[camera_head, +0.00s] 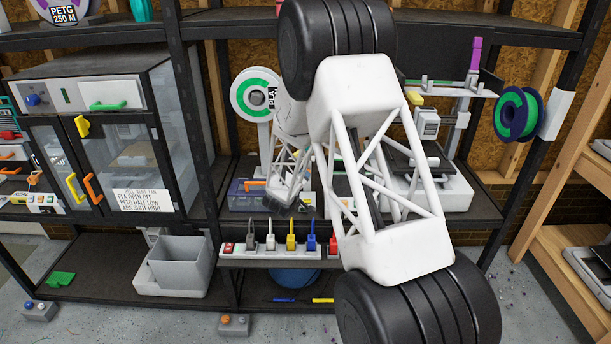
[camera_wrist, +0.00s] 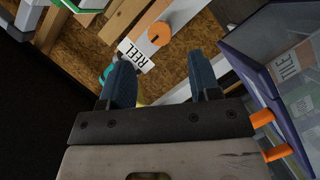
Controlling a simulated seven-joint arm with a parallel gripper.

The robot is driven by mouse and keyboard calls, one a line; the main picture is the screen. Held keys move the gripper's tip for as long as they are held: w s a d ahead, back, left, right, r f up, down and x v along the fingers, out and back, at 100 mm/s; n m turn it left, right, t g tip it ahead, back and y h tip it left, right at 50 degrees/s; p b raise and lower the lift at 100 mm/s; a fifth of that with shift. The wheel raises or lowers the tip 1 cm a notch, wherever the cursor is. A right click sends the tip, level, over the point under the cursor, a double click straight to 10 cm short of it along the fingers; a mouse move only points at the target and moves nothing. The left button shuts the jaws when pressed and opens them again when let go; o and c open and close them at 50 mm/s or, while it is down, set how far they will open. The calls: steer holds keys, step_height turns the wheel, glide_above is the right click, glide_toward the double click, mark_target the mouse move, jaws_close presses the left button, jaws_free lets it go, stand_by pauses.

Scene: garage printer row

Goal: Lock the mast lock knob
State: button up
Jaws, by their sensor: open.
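In the wrist view, an orange round knob (camera_wrist: 158,34) sits on a pale grey-white post, beside a white tag (camera_wrist: 136,54) that reads REEL. I take it for the mast lock knob; its lock position cannot be told. My gripper (camera_wrist: 160,62) is open, with two blue-grey fingers either side of an empty gap. The knob appears beyond the fingertips, roughly in line with the gap, and apart from them. In the head view my gripper (camera_head: 283,196) is low on the bench shelf, below the white and green reel (camera_head: 256,95). The knob cannot be made out there.
A clear blue-edged box (camera_wrist: 262,75) with orange latches is close at right in the wrist view.

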steer(key=x, duration=0.6)
stand_by(0.3)
steer(key=c, duration=0.9)
